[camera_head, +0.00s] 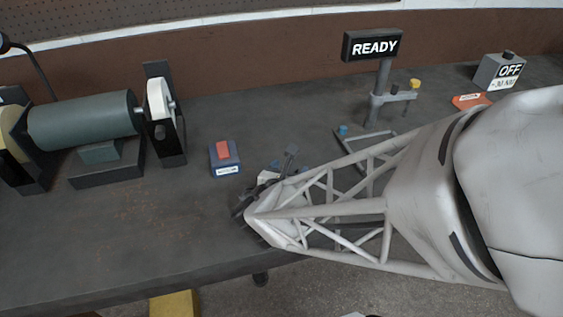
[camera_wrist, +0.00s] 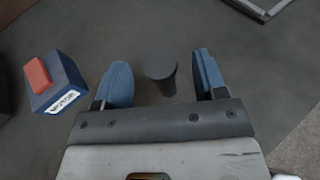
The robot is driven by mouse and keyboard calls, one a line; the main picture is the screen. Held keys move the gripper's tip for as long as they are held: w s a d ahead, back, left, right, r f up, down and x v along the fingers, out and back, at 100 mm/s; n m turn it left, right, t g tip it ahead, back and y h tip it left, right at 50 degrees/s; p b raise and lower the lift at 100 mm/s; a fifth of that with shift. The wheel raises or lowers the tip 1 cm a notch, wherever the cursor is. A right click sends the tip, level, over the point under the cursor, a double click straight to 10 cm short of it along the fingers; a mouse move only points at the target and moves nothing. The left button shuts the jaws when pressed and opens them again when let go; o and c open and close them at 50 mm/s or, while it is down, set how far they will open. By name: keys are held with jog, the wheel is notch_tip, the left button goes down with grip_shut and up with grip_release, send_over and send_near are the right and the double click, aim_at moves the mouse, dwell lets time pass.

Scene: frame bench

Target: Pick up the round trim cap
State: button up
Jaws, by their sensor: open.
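The round trim cap is probably the dark grey round-topped piece (camera_wrist: 160,70) in the wrist view. It has a wide flat top and narrows downward. My gripper (camera_wrist: 161,64) is open, with one blue-padded finger on each side of this piece and a visible gap on both sides. I cannot tell how far above the bench the fingers are. In the head view a small dark piece (camera_head: 291,150) shows just beyond my gripper, likely the same one; my arm hides most of the fingers there.
A blue box with a red switch (camera_head: 225,158) stands left of my gripper. A motor-like cylinder and wheel (camera_head: 85,120) are farther left. A grey frame (camera_head: 360,142), a post with a READY sign (camera_head: 373,46) and an OFF box (camera_head: 499,71) are to the right. The front-left bench (camera_head: 120,235) is clear.

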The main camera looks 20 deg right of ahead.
jog(key=shift+x, duration=1.05)
jog(key=shift+c, duration=0.4)
grip_shut()
